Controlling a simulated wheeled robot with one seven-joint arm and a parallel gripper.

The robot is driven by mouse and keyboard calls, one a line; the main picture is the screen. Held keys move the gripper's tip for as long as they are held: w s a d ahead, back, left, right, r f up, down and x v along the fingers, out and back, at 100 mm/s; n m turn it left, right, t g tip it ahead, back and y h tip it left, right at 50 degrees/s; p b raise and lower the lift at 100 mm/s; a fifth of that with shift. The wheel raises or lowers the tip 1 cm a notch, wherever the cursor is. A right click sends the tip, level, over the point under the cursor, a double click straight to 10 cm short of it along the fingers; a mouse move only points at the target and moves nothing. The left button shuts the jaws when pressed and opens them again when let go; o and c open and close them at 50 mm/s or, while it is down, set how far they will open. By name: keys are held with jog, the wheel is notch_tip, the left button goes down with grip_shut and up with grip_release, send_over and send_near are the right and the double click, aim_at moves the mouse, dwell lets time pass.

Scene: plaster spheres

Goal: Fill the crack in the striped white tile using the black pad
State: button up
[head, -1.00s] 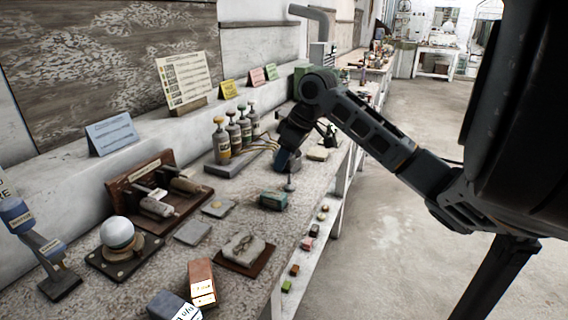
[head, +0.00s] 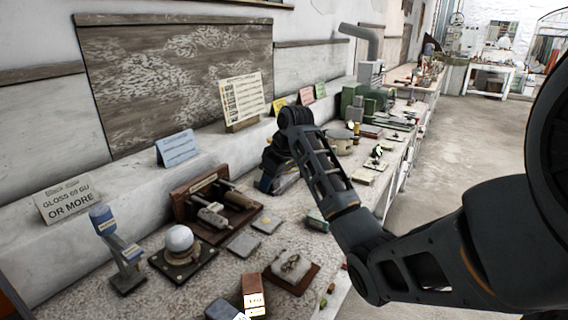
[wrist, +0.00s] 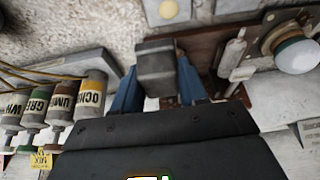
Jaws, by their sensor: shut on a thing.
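My gripper (wrist: 160,88) has blue fingers and is shut on a dark grey-black block (wrist: 156,62), which looks like the black pad. In the head view my gripper (head: 266,184) is partly hidden behind my arm, above the bench near the roller rack; the block cannot be made out there. A pale tile (head: 291,267) with dark crack-like lines lies on a brown board (head: 312,276) at the front of the bench, well apart from my gripper. I cannot make out stripes on it.
A wooden rack with rollers (head: 218,205) stands beside my gripper, and a white sphere (head: 180,239) sits on a dark base. Labelled bottles (wrist: 92,92) are close on the left in the wrist view. Small flat tiles (head: 243,245) and a red-brown block (head: 253,290) lie nearer.

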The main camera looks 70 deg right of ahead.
aim_at(264, 220)
jog(key=f+b, duration=0.2)
jog(key=f, duration=0.1)
jog(key=a+f+b, duration=0.1)
jog(key=f+b, duration=0.1)
jog(key=a+f+b, duration=0.1)
jog(key=f+b, duration=0.1)
jog(key=f, duration=0.1)
jog(key=shift+w+f, duration=0.25)
jog(key=shift+f, duration=0.1)
jog(key=shift+a+f, duration=0.1)
jog(key=shift+f, duration=0.4)
dwell(1.3)
jog(key=shift+f, duration=0.15)
dwell(1.9)
notch_tip(264, 220, up, 7)
jog(key=p, duration=0.7)
jog(key=shift+p, duration=0.3)
jog(key=shift+s, duration=0.1)
dwell(0.7)
